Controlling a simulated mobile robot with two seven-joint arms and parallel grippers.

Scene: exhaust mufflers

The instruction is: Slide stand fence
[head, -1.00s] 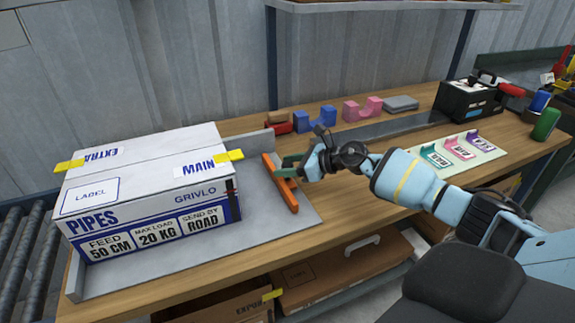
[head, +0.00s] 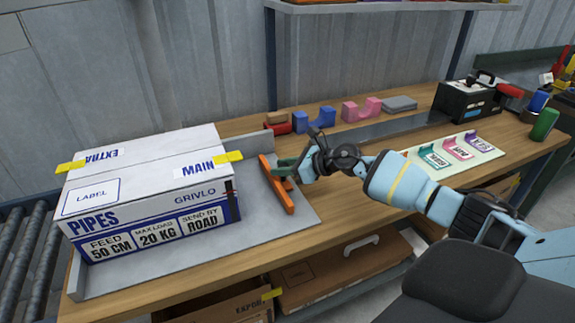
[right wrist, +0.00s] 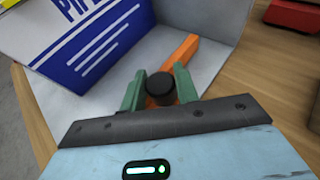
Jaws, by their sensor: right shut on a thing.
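The orange fence (head: 278,186) lies as a bar across the grey metal stand (head: 250,236), to the right of the big white and blue pipes box (head: 150,195). A dark round knob (right wrist: 160,89) stands on the fence in the right wrist view, where the orange bar (right wrist: 182,52) shows behind and under it. My right gripper (head: 281,169) has its green fingers shut on the knob, one finger on each side. A gap of grey plate shows between the box and the fence. My left gripper is in neither view.
Blue (head: 314,121) and pink (head: 361,109) cradles and a red block (head: 277,127) stand along the back of the wooden bench. A mat with coloured labels (head: 455,150) lies to the right, and a black machine (head: 472,100) stands behind it. A roller conveyor (head: 28,255) is at far left.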

